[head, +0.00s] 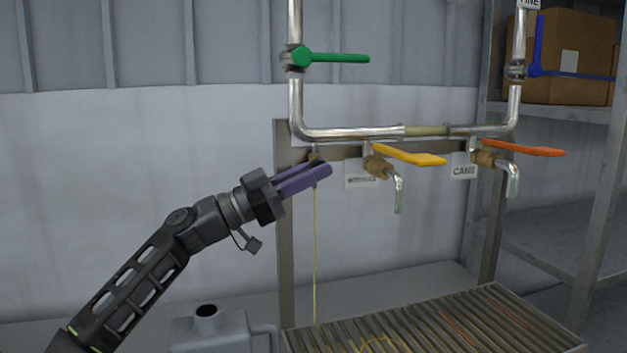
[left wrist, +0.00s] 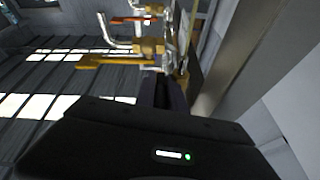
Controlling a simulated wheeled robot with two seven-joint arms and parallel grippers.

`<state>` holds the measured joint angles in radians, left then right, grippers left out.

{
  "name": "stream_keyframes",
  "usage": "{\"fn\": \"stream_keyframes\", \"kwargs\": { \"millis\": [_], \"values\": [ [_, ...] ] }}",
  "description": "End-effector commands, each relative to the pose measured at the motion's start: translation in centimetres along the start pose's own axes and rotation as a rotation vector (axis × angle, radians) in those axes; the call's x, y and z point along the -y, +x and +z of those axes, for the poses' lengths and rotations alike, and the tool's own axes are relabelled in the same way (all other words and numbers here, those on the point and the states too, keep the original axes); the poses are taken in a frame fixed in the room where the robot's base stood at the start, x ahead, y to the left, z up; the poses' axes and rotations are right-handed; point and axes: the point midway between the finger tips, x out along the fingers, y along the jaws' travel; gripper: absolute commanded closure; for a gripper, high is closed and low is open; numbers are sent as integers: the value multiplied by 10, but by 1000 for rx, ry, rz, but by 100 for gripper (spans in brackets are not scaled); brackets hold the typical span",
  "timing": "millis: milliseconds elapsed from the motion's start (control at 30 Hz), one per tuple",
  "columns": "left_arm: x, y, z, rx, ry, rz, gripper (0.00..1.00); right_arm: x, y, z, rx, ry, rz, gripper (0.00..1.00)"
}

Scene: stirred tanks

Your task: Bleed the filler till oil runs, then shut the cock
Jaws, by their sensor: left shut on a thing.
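A small brass cock (head: 314,156) hangs under the left end of the horizontal pipe (head: 350,133). My left gripper (head: 320,172), with purple fingers, is shut on it; the fingers hide most of the cock and its handle position. A thin pale-yellow stream (head: 315,255) falls straight from below the fingers to the left edge of the slatted grate (head: 430,325). In the left wrist view the dark fingers (left wrist: 162,92) point at the brass fittings; what they hold is hidden there. My right gripper is in neither view.
Two spouted taps with a yellow lever (head: 410,155) and an orange lever (head: 525,147) stand to the right. A green lever (head: 335,58) and a blue lever (head: 537,45) sit on the upright pipes. A grey can (head: 210,335) stands below my arm.

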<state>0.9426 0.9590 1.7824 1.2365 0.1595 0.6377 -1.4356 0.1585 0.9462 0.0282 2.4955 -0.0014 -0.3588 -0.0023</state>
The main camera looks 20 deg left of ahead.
Motion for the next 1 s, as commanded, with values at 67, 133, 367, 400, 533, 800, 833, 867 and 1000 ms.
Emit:
{"fn": "stream_keyframes", "kwargs": {
  "millis": [67, 133, 367, 400, 533, 800, 833, 867, 1000],
  "values": [
    [1, 0, -3, -4, 0, -3, 100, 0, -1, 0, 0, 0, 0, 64],
    [1, 0, -3, -4, 0, -3, 82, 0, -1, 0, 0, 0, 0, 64],
    [0, 0, -1, -1, 0, -1, 77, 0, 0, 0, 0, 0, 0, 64],
    [0, 0, -1, -1, 0, -1, 77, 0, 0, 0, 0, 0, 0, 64],
    [0, -4, 0, -1, 0, -2, 77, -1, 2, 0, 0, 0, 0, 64],
    [1, -40, 2, 0, 1, -4, 77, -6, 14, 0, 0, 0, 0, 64],
    [1, -46, 2, 0, 1, -5, 77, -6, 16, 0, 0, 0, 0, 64],
    [1, -51, 2, -1, 1, -4, 77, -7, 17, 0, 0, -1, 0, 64],
    [1, -70, 1, -2, 0, -4, 77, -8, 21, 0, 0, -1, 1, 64]
  ]
}}
